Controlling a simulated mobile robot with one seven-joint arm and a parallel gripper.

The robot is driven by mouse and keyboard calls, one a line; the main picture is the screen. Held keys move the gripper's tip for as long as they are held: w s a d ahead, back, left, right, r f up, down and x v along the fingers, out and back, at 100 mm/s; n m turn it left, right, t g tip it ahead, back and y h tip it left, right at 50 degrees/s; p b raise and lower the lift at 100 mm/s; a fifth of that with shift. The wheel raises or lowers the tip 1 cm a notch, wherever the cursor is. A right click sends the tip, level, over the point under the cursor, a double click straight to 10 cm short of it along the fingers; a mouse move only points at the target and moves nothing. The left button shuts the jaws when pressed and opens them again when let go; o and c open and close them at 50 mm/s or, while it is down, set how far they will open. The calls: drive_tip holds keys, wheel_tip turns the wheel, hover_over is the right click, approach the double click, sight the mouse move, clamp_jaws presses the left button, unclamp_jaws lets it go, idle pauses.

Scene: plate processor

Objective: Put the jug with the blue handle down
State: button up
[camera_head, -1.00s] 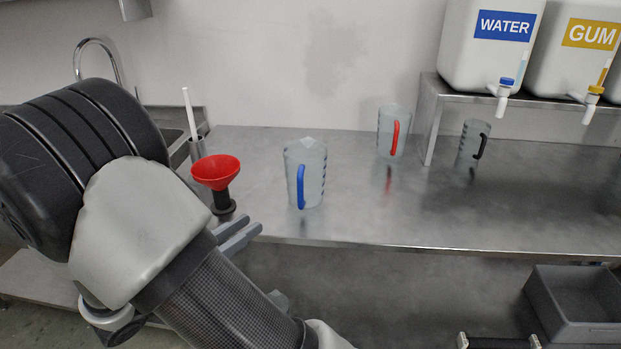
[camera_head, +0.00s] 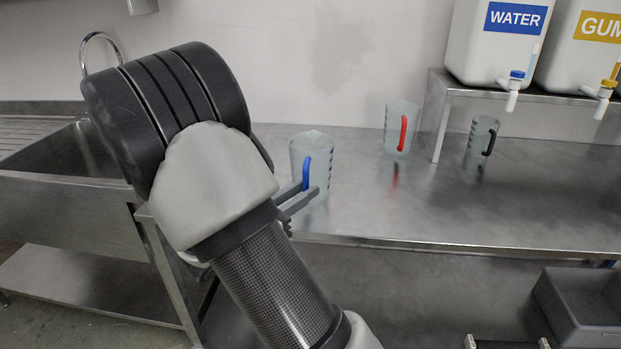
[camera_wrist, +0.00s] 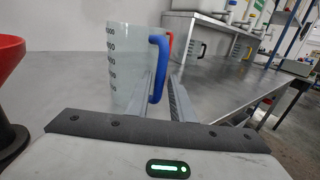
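The clear jug with the blue handle (camera_head: 318,160) stands upright on the metal counter, its handle facing my arm. In the wrist view the jug (camera_wrist: 126,70) is straight ahead, with dark measuring marks. My gripper (camera_head: 308,190) is at the lower part of the blue handle. In the wrist view its two fingers (camera_wrist: 167,82) are apart, with the handle at or between them. I see no clear grip on it. The jug's base is partly hidden by my fingers.
A red-handled jug (camera_head: 398,128) and a black-handled jug (camera_head: 479,137) stand farther right by the shelf with the water container (camera_head: 497,45). A red funnel (camera_wrist: 8,58) is close on the left in the wrist view. The counter's right part (camera_head: 540,190) is clear.

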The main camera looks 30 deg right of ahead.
drive_tip(key=shift+x, duration=0.85)
drive_tip(key=shift+r, duration=0.1)
clamp_jaws()
